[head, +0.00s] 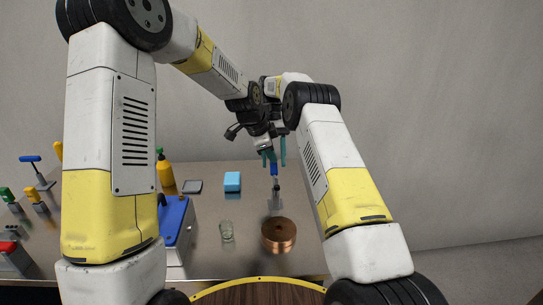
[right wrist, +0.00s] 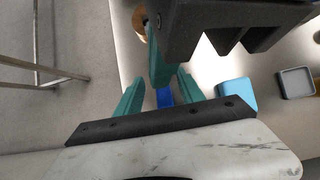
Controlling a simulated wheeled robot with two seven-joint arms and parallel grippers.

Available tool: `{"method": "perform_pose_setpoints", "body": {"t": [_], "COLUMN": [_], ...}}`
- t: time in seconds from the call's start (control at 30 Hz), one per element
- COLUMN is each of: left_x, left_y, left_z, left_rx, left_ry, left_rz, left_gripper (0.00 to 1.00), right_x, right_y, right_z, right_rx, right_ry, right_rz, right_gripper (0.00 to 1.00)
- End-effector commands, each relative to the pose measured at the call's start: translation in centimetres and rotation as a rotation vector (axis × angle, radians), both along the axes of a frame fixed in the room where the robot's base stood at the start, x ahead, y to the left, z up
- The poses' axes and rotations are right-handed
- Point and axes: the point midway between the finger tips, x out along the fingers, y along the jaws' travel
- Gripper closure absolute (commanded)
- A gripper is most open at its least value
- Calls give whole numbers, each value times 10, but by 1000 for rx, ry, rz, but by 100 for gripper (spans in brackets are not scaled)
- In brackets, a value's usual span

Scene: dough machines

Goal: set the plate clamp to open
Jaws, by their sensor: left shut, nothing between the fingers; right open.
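The plate clamp shows in the head view as a small upright clamp with a blue handle (head: 274,169), beside a metal plate (head: 276,204). A blue piece, apparently that handle (right wrist: 164,97), shows between the fingers in the right wrist view. My right gripper (right wrist: 160,84) is open, with one teal finger on each side of the blue piece; contact cannot be told. My left gripper (right wrist: 157,65) is shut and empty, crossing close in front of the right one. In the head view the two hands overlap above the clamp, hiding part of it.
Other coloured-handle devices (head: 37,199) stand at far left. The crossed arms leave little room.

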Motion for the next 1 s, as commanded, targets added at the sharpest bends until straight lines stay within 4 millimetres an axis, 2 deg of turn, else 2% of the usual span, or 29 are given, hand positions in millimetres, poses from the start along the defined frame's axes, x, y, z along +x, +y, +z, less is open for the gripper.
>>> {"method": "perform_pose_setpoints", "body": {"t": [0.17, 0.33, 0.47, 0.5, 0.7, 1.0], "left_x": [0, 0, 0, 0, 0, 0], "left_y": [0, 0, 0, 0, 0, 0], "left_z": [0, 0, 0, 0, 0, 0], "left_rx": [0, 0, 0, 0, 0, 0], "left_ry": [0, 1, 1, 1, 1, 1], "left_rz": [0, -1, -1, -1, -1, 0], "left_gripper": [100, 100, 100, 100, 100, 100], "right_x": [11, 20, 12, 6, -37, -120], "right_y": [12, 25, 17, 11, -22, -58], "right_z": [53, 133, 181, 191, 223, 249], "right_rx": [-82, -155, -136, -122, -15, 109], "right_ry": [-164, -408, -528, -553, -624, -766], "right_rz": [-102, -300, -399, -413, -356, -260], "right_gripper": [55, 55, 55, 55, 55, 55]}}
